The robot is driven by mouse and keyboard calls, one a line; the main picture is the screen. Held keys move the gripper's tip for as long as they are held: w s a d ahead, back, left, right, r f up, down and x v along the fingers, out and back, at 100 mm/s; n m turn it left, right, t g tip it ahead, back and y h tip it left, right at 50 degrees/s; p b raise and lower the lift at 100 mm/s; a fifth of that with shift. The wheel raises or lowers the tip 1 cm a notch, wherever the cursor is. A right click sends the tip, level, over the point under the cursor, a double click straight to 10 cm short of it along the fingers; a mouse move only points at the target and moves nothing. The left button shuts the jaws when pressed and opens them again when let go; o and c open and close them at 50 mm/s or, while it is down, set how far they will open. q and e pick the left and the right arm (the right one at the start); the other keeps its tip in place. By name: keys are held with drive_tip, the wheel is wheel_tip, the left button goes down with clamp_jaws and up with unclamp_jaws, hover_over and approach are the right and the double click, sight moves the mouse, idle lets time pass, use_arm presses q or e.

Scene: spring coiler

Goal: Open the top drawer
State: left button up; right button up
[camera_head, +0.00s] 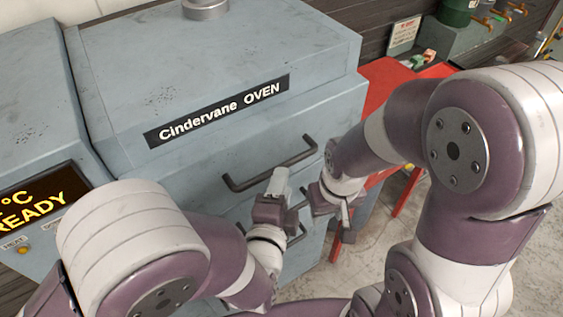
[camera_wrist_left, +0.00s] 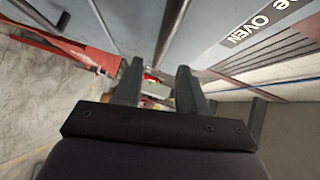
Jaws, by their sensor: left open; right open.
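The grey oven (camera_head: 120,90), labelled "Cindervane OVEN", has a dark bar handle (camera_head: 270,163) across its upper front. I see no clear gap at the upper front. A second, lower handle (camera_head: 298,238) is partly hidden by my grippers. My left gripper (camera_head: 278,185) is just below and in front of the upper handle. In the left wrist view its fingers (camera_wrist_left: 158,85) are apart with nothing held, and a dark handle bar (camera_wrist_left: 173,25) runs toward the space between them; contact cannot be told. My right gripper (camera_head: 333,203) is open, right of the left one and close to it.
A red table (camera_head: 385,85) stands right of the oven. A display panel (camera_head: 35,205) is at the left. Bare concrete floor (camera_head: 385,235) shows at the lower right. My two arms are close together before the oven.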

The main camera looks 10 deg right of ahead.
sight(281, 164)
use_arm(q)
drive_tip(key=w, duration=0.4)
drive_tip(key=w+f+p, duration=0.1)
drive_tip(key=w, duration=0.1)
drive_tip(key=shift+d, duration=0.35)
drive_tip(key=shift+w+d, duration=0.1)
drive_tip(key=shift+d, duration=0.15)
drive_tip(key=shift+s+d, duration=0.25)
drive_tip(key=shift+d, duration=0.05)
drive_tip(key=shift+w+a, duration=0.15)
drive_tip(key=shift+a, duration=0.05)
clamp_jaws()
use_arm(e)
drive_tip(key=shift+w+a+r, duration=0.3)
drive_tip(key=shift+w+r, duration=0.3)
drive_tip(key=shift+w, duration=0.05)
use_arm(q)
drive_tip(key=shift+f, duration=0.1)
use_arm(e)
drive_tip(key=shift+s+f, duration=0.1)
